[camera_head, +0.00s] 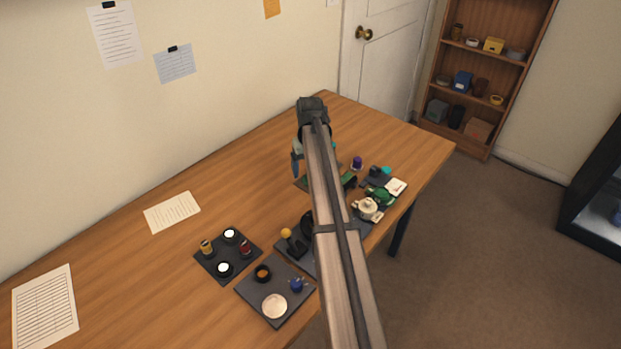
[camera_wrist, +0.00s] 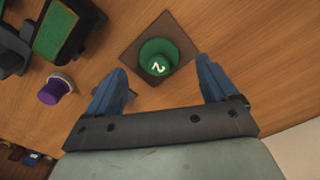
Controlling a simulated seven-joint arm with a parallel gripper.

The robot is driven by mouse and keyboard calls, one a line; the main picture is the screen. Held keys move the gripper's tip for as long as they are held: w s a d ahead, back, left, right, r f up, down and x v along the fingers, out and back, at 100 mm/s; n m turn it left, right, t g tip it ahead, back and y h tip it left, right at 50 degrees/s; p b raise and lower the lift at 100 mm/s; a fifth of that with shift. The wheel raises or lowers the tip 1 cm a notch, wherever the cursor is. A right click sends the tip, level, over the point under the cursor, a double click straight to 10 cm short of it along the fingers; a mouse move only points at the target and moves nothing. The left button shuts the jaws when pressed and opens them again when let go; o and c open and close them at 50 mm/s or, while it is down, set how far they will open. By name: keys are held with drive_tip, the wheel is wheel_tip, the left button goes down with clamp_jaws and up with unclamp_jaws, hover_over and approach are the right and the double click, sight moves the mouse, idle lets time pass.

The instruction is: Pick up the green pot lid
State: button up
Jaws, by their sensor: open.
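In the wrist view, a green round piece (camera_wrist: 158,57) with a white mark like a "2" sits on a dark brown square mat (camera_wrist: 130,53). I cannot tell whether it is the pot lid. My gripper (camera_wrist: 162,74) is open, with its two blue fingers apart and nothing seen between their tips. The green piece is just beyond the tips, roughly centred between them. In the head view my gripper (camera_head: 298,164) is over the table, partly hidden by my arm. A green pot-like object (camera_head: 380,196) stands near the table's right edge; its lid is too small to make out.
A purple-topped cylinder (camera_wrist: 55,90) and a dark stand with a green top (camera_wrist: 60,32) are left of the gripper in the wrist view. A cream pot (camera_head: 368,209) stands by the green one. Dark trays (camera_head: 214,266) hold small parts. The table's back left is mostly clear.

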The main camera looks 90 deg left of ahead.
drive_tip(key=shift+f, duration=1.4)
drive_tip(key=shift+c, duration=0.4)
drive_tip(key=c, duration=1)
drive_tip(key=shift+r, duration=0.1)
